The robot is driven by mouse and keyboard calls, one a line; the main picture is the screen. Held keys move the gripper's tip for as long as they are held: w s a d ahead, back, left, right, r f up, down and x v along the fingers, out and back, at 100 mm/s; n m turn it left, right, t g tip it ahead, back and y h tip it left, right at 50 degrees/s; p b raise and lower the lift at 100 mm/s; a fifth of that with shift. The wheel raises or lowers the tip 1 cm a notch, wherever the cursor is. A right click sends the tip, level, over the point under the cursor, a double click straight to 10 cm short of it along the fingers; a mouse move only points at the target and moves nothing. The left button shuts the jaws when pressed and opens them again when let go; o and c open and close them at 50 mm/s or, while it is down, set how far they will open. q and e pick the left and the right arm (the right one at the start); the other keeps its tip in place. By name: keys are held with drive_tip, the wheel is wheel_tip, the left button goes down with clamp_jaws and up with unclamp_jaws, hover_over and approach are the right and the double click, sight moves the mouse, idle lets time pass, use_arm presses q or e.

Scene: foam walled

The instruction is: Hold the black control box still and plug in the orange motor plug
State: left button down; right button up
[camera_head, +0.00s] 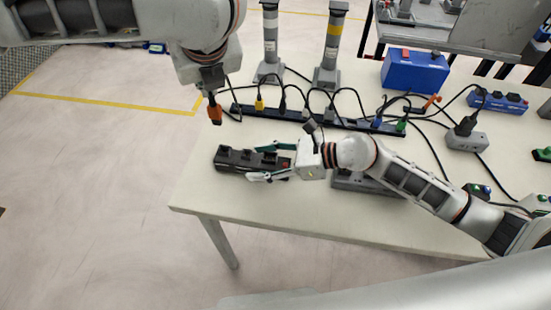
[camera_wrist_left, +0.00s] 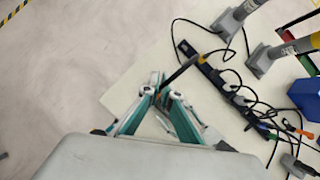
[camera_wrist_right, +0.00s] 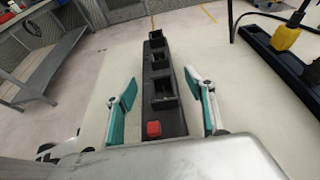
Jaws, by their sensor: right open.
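The black control box (camera_head: 228,161) lies near the table's left front edge. In the right wrist view the box (camera_wrist_right: 171,124) shows several open-topped black sockets in a row and a red button (camera_wrist_right: 153,129) at its near end. My right gripper (camera_head: 262,162) is open, with one finger on each side of the box; the right wrist view (camera_wrist_right: 163,95) shows gaps beside both fingers. The orange motor plug (camera_head: 215,113) hangs beneath my left gripper (camera_head: 212,92), behind and left of the box, above the table. In the left wrist view my left fingers (camera_wrist_left: 163,95) close together around the plug, which is mostly hidden.
A black power strip (camera_head: 300,117) with several plugs and loose cables runs behind the box. Two grey posts (camera_head: 270,45) (camera_head: 331,50), a blue box (camera_head: 414,72) and a grey socket box (camera_head: 467,141) stand farther back and right. The table's left front corner is bare.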

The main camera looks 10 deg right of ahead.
sight(213, 106)
drive_tip(key=shift+w+a+f, duration=0.1)
drive_tip(key=shift+a+f, duration=0.1)
drive_tip(key=shift+a, duration=0.25)
drive_tip(key=c, duration=1.4)
use_arm(q)
drive_tip(key=shift+f, duration=1.25)
use_arm(e)
drive_tip(key=shift+o, duration=0.2)
